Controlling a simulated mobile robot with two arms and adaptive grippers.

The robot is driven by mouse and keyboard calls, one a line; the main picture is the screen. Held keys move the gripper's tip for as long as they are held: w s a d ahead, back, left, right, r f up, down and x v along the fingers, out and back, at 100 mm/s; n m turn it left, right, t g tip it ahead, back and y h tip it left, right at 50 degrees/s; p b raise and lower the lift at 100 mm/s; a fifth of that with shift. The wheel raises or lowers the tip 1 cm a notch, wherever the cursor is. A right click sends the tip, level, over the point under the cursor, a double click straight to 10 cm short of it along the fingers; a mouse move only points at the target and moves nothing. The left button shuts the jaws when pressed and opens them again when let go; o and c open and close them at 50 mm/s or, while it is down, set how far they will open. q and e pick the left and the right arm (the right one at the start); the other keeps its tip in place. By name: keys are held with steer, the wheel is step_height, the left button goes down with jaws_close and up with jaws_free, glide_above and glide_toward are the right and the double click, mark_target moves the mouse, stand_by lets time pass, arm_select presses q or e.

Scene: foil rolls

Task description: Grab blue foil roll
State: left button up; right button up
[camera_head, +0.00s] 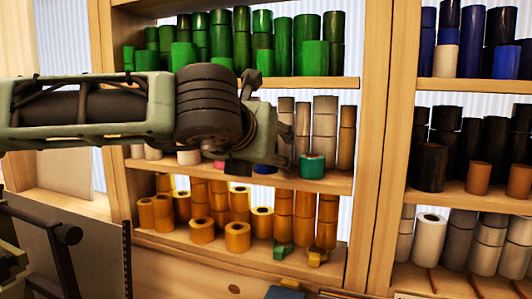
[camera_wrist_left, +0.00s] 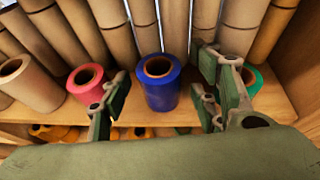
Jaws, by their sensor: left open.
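The blue foil roll (camera_wrist_left: 160,85) stands upright near the front of a wooden shelf (camera_wrist_left: 140,117), in the middle of the left wrist view. In the head view only a sliver of blue (camera_head: 264,169) shows below my gripper. My left gripper (camera_wrist_left: 162,97) is open and empty. Its fingers show to the left and right of the blue roll, with the roll in the gap between them in the picture; I see no grip on it. In the head view my left gripper (camera_head: 262,150) reaches in front of the middle shelf and hides part of it.
A red roll (camera_wrist_left: 86,82) stands left of the blue one and a green roll (camera_head: 312,166) to its right. Tall beige rolls (camera_head: 324,125) stand behind. Yellow rolls (camera_head: 237,237) fill the shelf below, green rolls (camera_head: 282,40) the one above. A wooden post (camera_head: 385,150) divides the shelves.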

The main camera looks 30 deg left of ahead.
arm_select(q)
steer(key=shift+s+d, duration=0.1)
steer(key=c, duration=1)
steer(key=shift+c, duration=1.4)
steer(key=shift+r+b, duration=0.45)
steer(key=shift+r, duration=0.3)
step_height(320, 180, up, 2)
steer(key=shift+r+b, duration=0.1)
steer(key=shift+b, duration=0.4)
steer(key=s+d+b, duration=0.2)
steer(key=s+b, duration=0.1)
steer(key=s, duration=0.5)
steer(key=s+d+b, duration=0.3)
steer(key=s, duration=0.6)
steer(key=shift+d+b, duration=0.35)
steer(key=shift+b, duration=0.05)
